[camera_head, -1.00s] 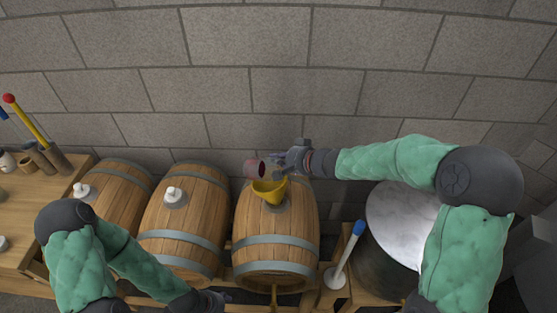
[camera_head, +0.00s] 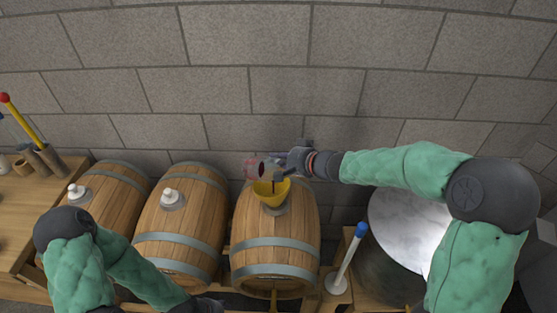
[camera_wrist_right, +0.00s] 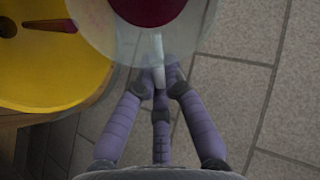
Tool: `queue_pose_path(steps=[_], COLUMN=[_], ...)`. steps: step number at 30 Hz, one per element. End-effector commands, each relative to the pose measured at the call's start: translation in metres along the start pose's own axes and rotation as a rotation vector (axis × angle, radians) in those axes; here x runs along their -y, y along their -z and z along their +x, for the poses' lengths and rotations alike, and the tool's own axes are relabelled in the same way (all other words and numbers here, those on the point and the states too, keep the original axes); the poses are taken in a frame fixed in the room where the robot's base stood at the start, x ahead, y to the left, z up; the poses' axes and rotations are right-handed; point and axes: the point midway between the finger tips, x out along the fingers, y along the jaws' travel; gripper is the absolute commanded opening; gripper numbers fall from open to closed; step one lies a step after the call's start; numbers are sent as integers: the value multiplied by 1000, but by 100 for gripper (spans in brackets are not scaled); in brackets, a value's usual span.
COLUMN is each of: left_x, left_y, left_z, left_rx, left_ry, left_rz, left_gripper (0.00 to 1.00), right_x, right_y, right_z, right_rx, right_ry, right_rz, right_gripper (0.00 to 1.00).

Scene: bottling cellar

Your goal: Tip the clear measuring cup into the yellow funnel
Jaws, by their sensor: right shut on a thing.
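The clear measuring cup (camera_head: 254,169), with dark red liquid in it, is tilted over the left rim of the yellow funnel (camera_head: 272,193). My right gripper (camera_head: 281,161) is shut on the cup's handle, behind and above the funnel. In the right wrist view, the gripper's fingers (camera_wrist_right: 160,82) close on the pale handle below the cup (camera_wrist_right: 115,35). The funnel (camera_wrist_right: 40,75) fills the left there, with a dark red streak on its inner wall. The funnel stands upright in the top of the right barrel. My left gripper (camera_head: 208,306) is at the bottom edge, its fingers unclear.
Two more barrels (camera_head: 184,235) (camera_head: 108,200), each with a white bung, lie to the left. A wooden bench (camera_head: 30,215) is at far left. A blue-topped white rod (camera_head: 348,258) and a drum with a pale lid (camera_head: 400,215) stand at right. A block wall is behind.

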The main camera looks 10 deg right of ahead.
Motion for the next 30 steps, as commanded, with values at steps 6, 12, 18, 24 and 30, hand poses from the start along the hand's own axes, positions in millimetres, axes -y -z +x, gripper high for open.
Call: queue_pose_path(steps=[6, 12, 18, 24, 30], left_x=[3, 5, 7, 9, 11], left_y=[0, 0, 1, 1, 1], left_z=[8, 13, 19, 24, 30], left_rx=[0, 0, 0, 0, 0], left_ry=[0, 0, 0, 0, 0], left_rz=[0, 0, 0, 0, 0], left_gripper=[59, 59, 59, 59, 59], right_x=[0, 0, 0, 0, 0], right_y=[-1, 0, 0, 0, 0], right_z=[0, -1, -2, -3, -4], right_rx=[-5, -13, -22, -31, -40], right_ry=[13, 33, 53, 72, 93], right_rz=[-1, 1, 0, 3, 2], right_gripper=[0, 0, 0, 0, 0])
